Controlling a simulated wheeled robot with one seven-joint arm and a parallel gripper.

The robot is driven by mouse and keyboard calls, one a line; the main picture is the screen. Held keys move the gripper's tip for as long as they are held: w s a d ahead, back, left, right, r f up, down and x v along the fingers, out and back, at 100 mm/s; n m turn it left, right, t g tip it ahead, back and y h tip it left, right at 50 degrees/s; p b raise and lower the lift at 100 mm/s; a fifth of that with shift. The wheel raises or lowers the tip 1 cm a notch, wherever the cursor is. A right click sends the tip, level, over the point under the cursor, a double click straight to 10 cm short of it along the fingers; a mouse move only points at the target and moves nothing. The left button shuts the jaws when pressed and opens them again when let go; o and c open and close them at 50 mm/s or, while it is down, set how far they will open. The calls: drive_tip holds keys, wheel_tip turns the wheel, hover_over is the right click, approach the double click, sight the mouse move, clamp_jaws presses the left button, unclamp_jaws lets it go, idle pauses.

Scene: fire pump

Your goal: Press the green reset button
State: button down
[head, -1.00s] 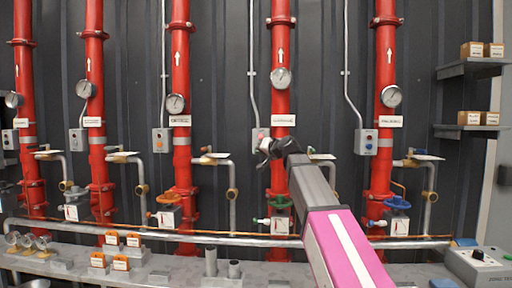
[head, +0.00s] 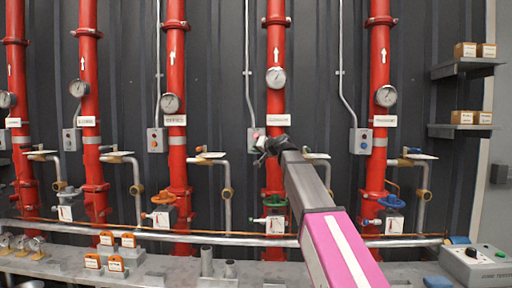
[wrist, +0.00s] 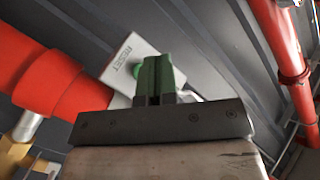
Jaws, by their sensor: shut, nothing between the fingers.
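The reset box (wrist: 128,62), light grey and lettered RESET, is in the middle of the wrist view. Its round green button (wrist: 138,71) shows at the left edge of my green fingertips, which hide part of it. My gripper (wrist: 155,70) is shut and empty, its tips in front of the box. I cannot tell whether they touch the button. In the head view my gripper (head: 263,150) is just below a small grey box (head: 254,135) beside the red pipe with the green handwheel; the green button is not visible there.
Red vertical pipes (head: 379,68) with gauges (head: 276,77) line the dark wall. A green handwheel (head: 274,201) and a blue handwheel (head: 391,202) stand below. A bench (head: 178,264) with orange blocks (head: 116,263) runs along the front. Shelves (head: 462,69) are at right.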

drive_tip(key=shift+w, duration=1.65)
drive_tip(key=shift+w, duration=0.1)
idle(0.7)
drive_tip(key=shift+w, duration=0.35)
drive_tip(key=shift+w, duration=0.5)
idle(0.8)
drive_tip(key=shift+s, duration=0.95)
drive_tip(key=shift+s, duration=0.1)
drive_tip(key=s, duration=0.4)
drive_tip(key=shift+s, duration=0.4)
